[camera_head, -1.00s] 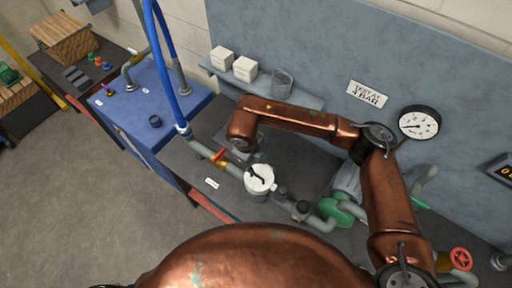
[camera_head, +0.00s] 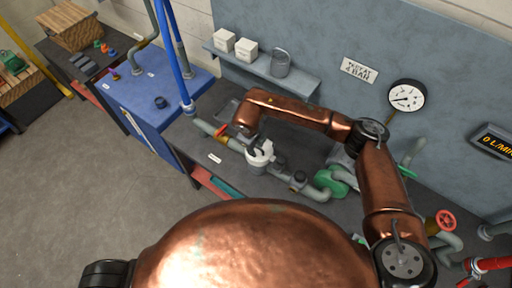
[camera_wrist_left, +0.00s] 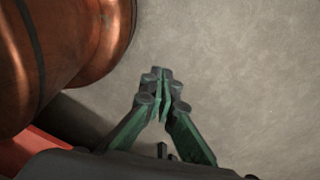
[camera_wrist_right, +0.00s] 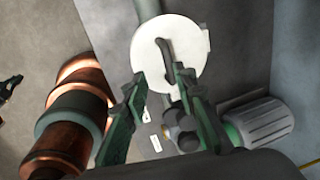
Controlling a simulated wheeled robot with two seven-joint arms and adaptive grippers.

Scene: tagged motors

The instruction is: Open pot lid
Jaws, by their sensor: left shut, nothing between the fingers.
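The white pot (camera_head: 261,160) sits in the pipe line on the dark bench, below the end of my right arm. In the right wrist view its round white lid (camera_wrist_right: 195,50) carries a dark bar handle (camera_wrist_right: 164,58). My right gripper (camera_wrist_right: 160,78) is open over the lid, with the handle showing between its fingertips; I cannot tell whether they touch it. In the head view this gripper (camera_head: 256,143) is close over the pot and partly hides the lid. My left gripper (camera_wrist_left: 160,78) is shut and empty, over bare floor.
A blue cabinet (camera_head: 150,115) with a blue hose (camera_head: 178,60) stands to the left. A shelf with white boxes (camera_head: 245,49) and a clear jar (camera_head: 280,63) is behind the pot. A gauge (camera_head: 407,96) is on the wall.

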